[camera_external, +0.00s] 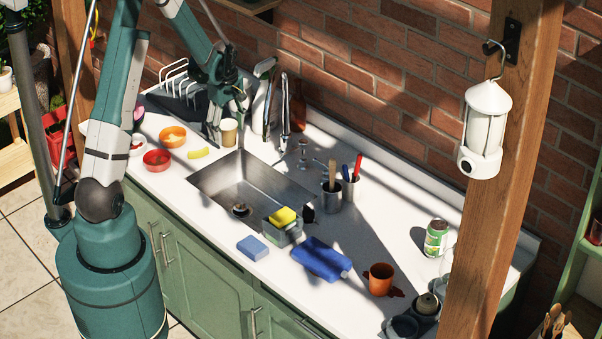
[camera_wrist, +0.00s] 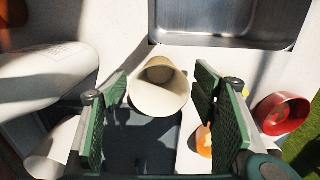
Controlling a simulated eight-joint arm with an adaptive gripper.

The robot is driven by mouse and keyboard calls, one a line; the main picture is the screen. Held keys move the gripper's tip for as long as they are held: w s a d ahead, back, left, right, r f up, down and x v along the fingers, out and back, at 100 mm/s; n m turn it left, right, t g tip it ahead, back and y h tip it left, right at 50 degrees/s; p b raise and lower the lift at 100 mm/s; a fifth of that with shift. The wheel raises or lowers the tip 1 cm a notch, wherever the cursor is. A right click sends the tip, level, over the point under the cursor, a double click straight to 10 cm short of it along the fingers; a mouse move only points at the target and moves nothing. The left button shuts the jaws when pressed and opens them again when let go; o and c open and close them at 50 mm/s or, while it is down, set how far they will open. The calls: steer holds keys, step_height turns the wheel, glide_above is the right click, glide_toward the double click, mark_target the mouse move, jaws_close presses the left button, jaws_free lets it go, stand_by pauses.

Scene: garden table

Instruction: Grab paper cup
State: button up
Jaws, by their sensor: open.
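The paper cup (camera_external: 229,131) is cream coloured and stands upright on the white counter, at the far left corner of the sink in the external view. In the wrist view the paper cup (camera_wrist: 160,88) lies between the two green finger pads, with its open rim visible. My gripper (camera_wrist: 163,90) is open, with one finger on each side of the cup and a gap showing at each side. In the external view my gripper (camera_external: 219,130) is low over the counter beside the cup; its fingertips are partly hard to make out.
The sink (camera_external: 225,178) is just beside the cup. An orange bowl (camera_external: 172,136), a red bowl (camera_external: 157,160) and a yellow banana-like item (camera_external: 199,153) lie nearby. A dish rack (camera_external: 176,79) and the faucet (camera_external: 266,80) stand close behind. Several items crowd the counter's right part.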

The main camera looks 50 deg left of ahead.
stand_by(0.4)
steer(key=c, duration=0.8)
steer(key=shift+o, duration=0.2)
steer(key=shift+r, duration=0.2)
step_height(320, 180, up, 10)
steer(key=shift+f+b, duration=0.2)
steer(key=shift+b, duration=0.1)
stand_by(0.5)
